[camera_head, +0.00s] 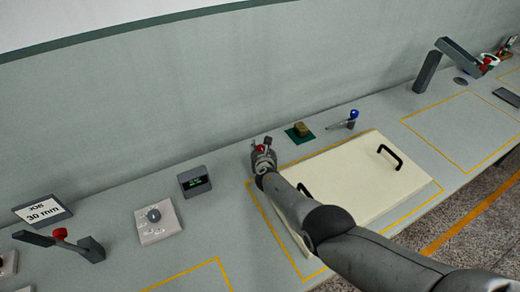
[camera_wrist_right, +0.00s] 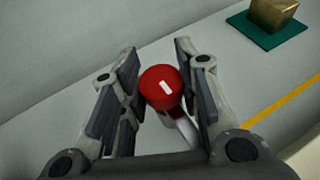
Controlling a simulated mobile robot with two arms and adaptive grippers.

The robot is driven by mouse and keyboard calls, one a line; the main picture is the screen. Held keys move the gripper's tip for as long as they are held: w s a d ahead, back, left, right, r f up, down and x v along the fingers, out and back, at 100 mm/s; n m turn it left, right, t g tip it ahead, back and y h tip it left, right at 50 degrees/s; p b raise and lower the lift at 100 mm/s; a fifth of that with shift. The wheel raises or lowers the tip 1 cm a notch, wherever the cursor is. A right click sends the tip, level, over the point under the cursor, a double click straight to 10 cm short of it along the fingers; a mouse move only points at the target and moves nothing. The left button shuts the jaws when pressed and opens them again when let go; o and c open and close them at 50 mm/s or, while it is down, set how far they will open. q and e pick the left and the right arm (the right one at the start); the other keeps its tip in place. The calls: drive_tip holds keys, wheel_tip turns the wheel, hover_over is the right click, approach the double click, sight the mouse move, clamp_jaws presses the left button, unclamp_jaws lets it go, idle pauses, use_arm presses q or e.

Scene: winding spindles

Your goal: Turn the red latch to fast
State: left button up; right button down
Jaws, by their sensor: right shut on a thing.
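The red latch (camera_wrist_right: 161,87) has a round red knob with a white mark on top and a pale arm running down below it. In the right wrist view it sits between the two fingers of my right gripper (camera_wrist_right: 158,75), which is shut on it. In the head view the red knob (camera_head: 261,149) shows at the tip of my right gripper (camera_head: 264,158), near the board's far left corner. The latch's base and any markings around it are hidden by my gripper. My left gripper is not in view.
A cream board (camera_head: 350,185) with black handles lies right of the gripper. Behind it are a brass block on a green pad (camera_head: 300,132) and a blue-topped tool (camera_head: 353,115). Left are a small display (camera_head: 194,181), a dial plate (camera_head: 158,220) and a red-knobbed lever fixture (camera_head: 60,238).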

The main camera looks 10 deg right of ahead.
drive_tip(key=shift+a, duration=0.1)
idle(0.6)
drive_tip(key=c, duration=1.1)
unclamp_jaws()
drive_tip(key=shift+o, duration=0.2)
